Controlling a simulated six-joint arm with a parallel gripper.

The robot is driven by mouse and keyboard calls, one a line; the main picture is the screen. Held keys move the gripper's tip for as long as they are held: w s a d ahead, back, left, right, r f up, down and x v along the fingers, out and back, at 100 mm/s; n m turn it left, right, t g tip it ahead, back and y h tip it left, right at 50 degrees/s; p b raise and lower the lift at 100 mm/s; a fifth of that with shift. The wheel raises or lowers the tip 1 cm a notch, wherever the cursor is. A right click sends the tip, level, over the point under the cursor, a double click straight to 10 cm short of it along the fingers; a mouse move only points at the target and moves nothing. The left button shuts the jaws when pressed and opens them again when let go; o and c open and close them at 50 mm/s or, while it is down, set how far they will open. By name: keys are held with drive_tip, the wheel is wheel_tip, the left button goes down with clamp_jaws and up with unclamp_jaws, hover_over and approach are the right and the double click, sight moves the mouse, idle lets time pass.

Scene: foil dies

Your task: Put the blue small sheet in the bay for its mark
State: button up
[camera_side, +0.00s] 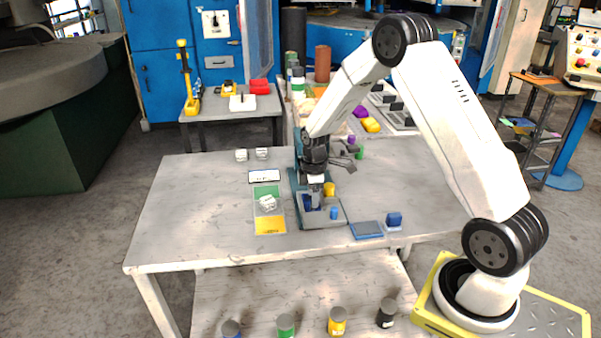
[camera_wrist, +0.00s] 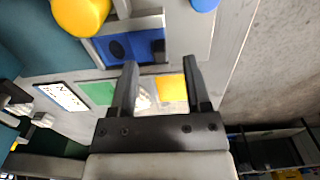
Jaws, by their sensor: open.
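My gripper (camera_side: 315,196) is open and points down over a grey fixture (camera_side: 325,222). In the wrist view its two fingers (camera_wrist: 160,75) are apart, with nothing held between them. A blue panel (camera_wrist: 130,48) with a dark round mark and a dark patch lies in the fixture just beyond the fingertips; in the side view the gripper partly hides it. A flat blue sheet (camera_side: 366,230) lies on the table right of the fixture. I cannot tell which is the small sheet. A strip with green (camera_side: 266,191), pale and yellow (camera_side: 270,224) areas lies left of the fixture.
A yellow knob (camera_side: 329,189) and a blue knob (camera_side: 334,213) stand at the fixture. The table's left side is clear.

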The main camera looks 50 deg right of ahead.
drive_tip(key=shift+f, duration=1.2)
clamp_jaws()
